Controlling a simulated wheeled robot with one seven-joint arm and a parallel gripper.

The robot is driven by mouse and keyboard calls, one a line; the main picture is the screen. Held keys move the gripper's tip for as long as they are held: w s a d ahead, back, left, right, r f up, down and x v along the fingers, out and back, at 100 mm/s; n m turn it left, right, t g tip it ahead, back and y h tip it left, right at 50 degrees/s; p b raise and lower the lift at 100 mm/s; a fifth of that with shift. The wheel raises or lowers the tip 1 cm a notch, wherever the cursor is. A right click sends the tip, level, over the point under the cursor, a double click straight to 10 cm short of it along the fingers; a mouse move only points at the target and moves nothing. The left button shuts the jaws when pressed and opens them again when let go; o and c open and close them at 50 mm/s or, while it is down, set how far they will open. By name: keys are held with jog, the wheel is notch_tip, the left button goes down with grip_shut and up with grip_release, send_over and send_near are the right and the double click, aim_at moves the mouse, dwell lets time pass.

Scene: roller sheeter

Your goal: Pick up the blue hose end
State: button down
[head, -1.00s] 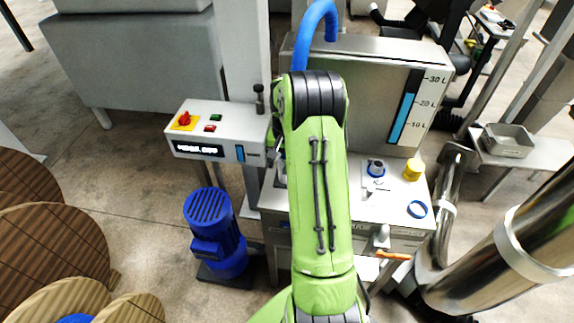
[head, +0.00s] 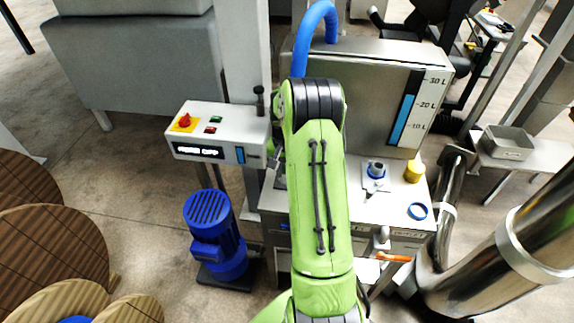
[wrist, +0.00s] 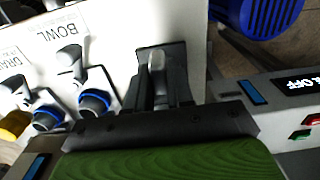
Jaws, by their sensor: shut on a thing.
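The blue hose (head: 318,20) arches over the top of the steel tank in the head view and drops behind my green arm. Its lower end is hidden there. In the wrist view my gripper (wrist: 160,82) has its dark fingers close together around a light grey rounded piece (wrist: 157,64), in front of the white panel. I cannot tell whether this piece belongs to the hose end; no blue shows on it.
Two blue-ringed couplings (wrist: 95,101) with grey levers stick out beside the gripper, under DRAIN and BOWL labels. A control box (head: 215,130) and blue motor (head: 212,225) stand left. A yellow cap (head: 414,170) and blue ring (head: 417,211) lie right. Steel pipes are at far right.

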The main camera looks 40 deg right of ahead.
jog(key=shift+w+d+r, duration=0.2)
jog(key=shift+d, duration=0.1)
jog(key=shift+r, duration=0.2)
notch_tip(320, 180, up, 9)
jog(key=shift+w+d+f+p, duration=0.1)
jog(key=shift+d+f+p, duration=0.1)
jog(key=shift+p, duration=0.7)
jog(key=shift+a+r, duration=0.15)
jog(key=shift+r, duration=0.3)
jog(key=shift+f, duration=0.1)
